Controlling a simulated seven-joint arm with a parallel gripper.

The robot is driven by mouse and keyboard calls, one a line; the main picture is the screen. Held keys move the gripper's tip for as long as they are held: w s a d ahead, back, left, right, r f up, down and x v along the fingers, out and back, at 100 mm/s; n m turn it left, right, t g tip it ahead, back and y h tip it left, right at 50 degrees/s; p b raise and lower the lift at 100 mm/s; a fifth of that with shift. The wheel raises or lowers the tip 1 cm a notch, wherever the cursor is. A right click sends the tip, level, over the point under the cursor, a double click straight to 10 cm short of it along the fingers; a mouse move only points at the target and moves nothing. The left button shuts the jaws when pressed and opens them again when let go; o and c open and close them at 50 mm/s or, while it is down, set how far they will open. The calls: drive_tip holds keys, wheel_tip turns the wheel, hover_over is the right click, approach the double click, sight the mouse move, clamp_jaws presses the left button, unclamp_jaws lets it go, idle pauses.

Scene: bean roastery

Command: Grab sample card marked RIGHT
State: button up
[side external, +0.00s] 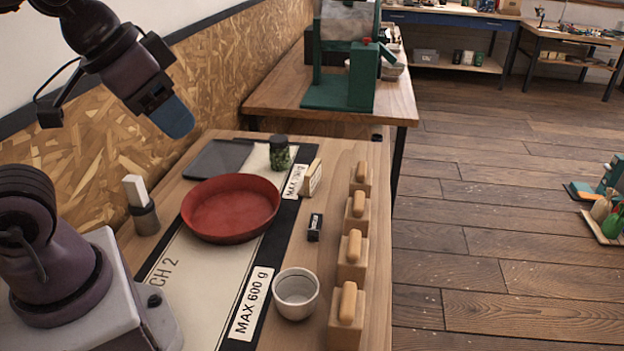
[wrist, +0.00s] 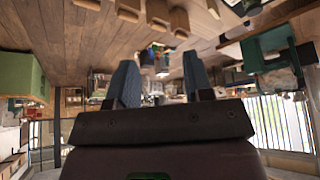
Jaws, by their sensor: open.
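My gripper (side external: 172,117) is raised above the back left of the bench, far from the cards, with blue fingers. In the wrist view, my gripper (wrist: 160,82) has its two blue fingers apart with nothing between them. A small cream card or block (side external: 312,179) stands at the right edge of the mat, behind the middle of the bench; any marking on it is too small to read. A small black block with a white label (side external: 315,227) sits nearer, right of the mat; its label is not legible. I cannot tell which thing is marked RIGHT.
A red round tray (side external: 231,208) lies on the labelled mat (side external: 189,304). A jar of green beans (side external: 280,153), a dark flat slab (side external: 218,159), a white cup (side external: 296,293) and a dark pot with a white-handled tool (side external: 144,215) stand around. Several wooden blocks (side external: 351,256) line the right edge.

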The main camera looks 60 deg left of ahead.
drive_tip(key=w+d+f+m+g+h, duration=0.1)
drive_tip(key=w+f+m, duration=0.3)
drive_tip(key=w+f, duration=0.3)
drive_tip(key=m+t+y, duration=0.4)
drive_tip(key=m+y, duration=0.5)
drive_tip(key=m, duration=1.1)
approach(307, 181)
drive_tip(key=s, duration=0.2)
drive_tip(key=s+f, duration=0.1)
drive_tip(key=s, duration=0.1)
drive_tip(key=shift+d+f, duration=0.15)
drive_tip(key=m, duration=0.1)
drive_tip(key=w+m+t, duration=0.1)
drive_tip(key=m, duration=0.1)
drive_tip(key=m+t, duration=0.1)
drive_tip(key=shift+w+r+m, duration=0.2)
drive_tip(key=shift+w+m, duration=0.1)
drive_tip(key=shift+w, duration=0.05)
drive_tip(key=shift+w+a+t, duration=0.2)
drive_tip(key=shift+w+t, duration=0.05)
drive_tip(key=shift+t, duration=0.05)
drive_tip(key=x, duration=1.2)
drive_tip(key=shift+w+f, duration=0.1)
drive_tip(key=shift+f, duration=0.2)
clamp_jaws()
